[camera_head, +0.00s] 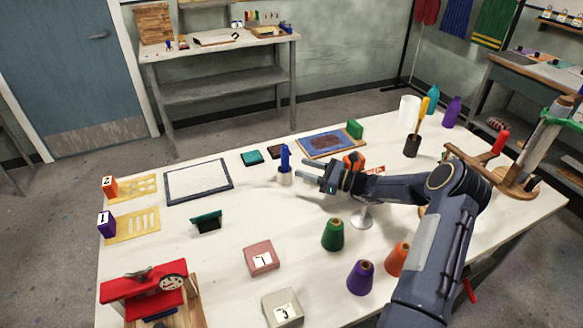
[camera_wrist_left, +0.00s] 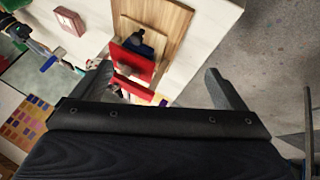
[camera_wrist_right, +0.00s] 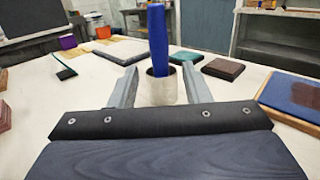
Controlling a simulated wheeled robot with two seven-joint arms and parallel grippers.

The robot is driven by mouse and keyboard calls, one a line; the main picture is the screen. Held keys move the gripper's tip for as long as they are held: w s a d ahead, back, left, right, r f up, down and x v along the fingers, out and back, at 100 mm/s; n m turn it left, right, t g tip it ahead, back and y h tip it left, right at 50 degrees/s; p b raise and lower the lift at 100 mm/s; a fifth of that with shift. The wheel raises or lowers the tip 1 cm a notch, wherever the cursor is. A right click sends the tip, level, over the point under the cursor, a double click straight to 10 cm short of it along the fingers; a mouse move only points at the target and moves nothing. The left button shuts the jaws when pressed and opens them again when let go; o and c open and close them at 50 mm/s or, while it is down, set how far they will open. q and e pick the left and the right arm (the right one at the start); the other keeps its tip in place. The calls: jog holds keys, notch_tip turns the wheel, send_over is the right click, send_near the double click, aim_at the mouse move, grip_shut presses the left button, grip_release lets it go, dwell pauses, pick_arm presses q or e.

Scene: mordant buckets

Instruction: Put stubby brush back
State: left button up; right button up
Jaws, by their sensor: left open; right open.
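A short blue-handled brush (camera_head: 285,156) stands upright in a small pale cup (camera_head: 285,178) near the middle of the table. My right gripper (camera_head: 307,170) is open just right of the cup, pointing at it. In the right wrist view the blue handle (camera_wrist_right: 157,40) and the pale cup (camera_wrist_right: 160,91) show between the spread fingers, beyond or near their tips; I cannot tell whether they touch. The brush's lower end is hidden in the cup. My left gripper (camera_wrist_left: 158,72) is open and empty above the red device with a wooden base (camera_wrist_left: 132,62); it is outside the head view.
A framed white panel (camera_head: 198,181) lies left of the cup, and a blue-brown tray (camera_head: 330,144) lies behind. Green (camera_head: 333,235), purple (camera_head: 360,278) and orange (camera_head: 397,259) cones stand near my right arm. A dark cup (camera_head: 412,146) holds a yellow-handled tool.

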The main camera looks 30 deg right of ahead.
jog(key=v, duration=0.4)
jog(key=shift+b, duration=0.3)
jog(key=shift+s, duration=0.15)
jog(key=s+a+r+n+g+h, duration=0.1)
jog(key=s+a+r+n+g, duration=0.45)
jog(key=a+n, duration=0.2)
jog(key=s+a+r+n+g+h, duration=0.1)
jog(key=s+a+r+n+g, duration=0.3)
jog(key=s+a+r+n, duration=0.4)
jog(key=s+a+f+n+h, duration=0.1)
jog(key=s+n+h, duration=0.1)
jog(key=s, duration=0.5)
jog(key=s+a+f+n+t+h, duration=0.1)
jog(key=s+n+h, duration=0.1)
jog(key=s+n, duration=0.3)
jog(key=s+a+f+n+h, duration=0.1)
jog(key=s+f+n+h, duration=0.1)
jog(key=s, duration=0.6)
jog(key=shift+s+a+n+h, duration=0.3)
jog(key=shift+s+a+n, duration=0.1)
jog(key=shift+n, duration=0.35)
